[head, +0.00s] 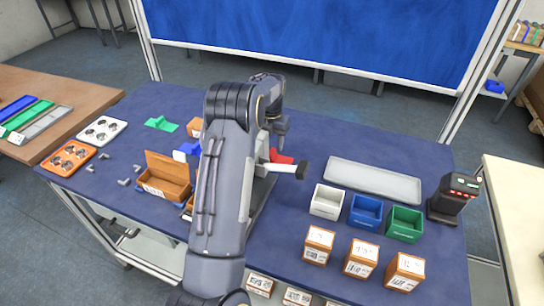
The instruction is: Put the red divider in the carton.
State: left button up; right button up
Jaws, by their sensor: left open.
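The red divider (283,159) shows partly at the table's middle, just right of my arm. My arm hides the rest of it. An open brown carton (165,188) with its lid raised stands left of my arm, and its inside is partly hidden. My left gripper (282,130) hangs above and behind the red divider, apart from it as far as I can see. It is open, and its fingertips are small and hard to make out. My right gripper is out of view.
A green divider (161,124) and a blue piece (186,150) lie near the carton. White (326,202), blue (366,211) and green (404,223) bins stand right, before a grey tray (374,181). Several small labelled boxes line the front. A black scanner (455,198) stands far right.

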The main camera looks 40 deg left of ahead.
aim_at(271, 153)
pick_arm(q)
notch_tip(271, 153, down, 4)
jog(key=shift+s+f+p, duration=0.1)
jog(key=shift+f+p, duration=0.15)
jog(key=shift+p, duration=0.4)
jog(key=shift+d, duration=0.1)
grip_shut()
jog(key=shift+s, duration=0.1)
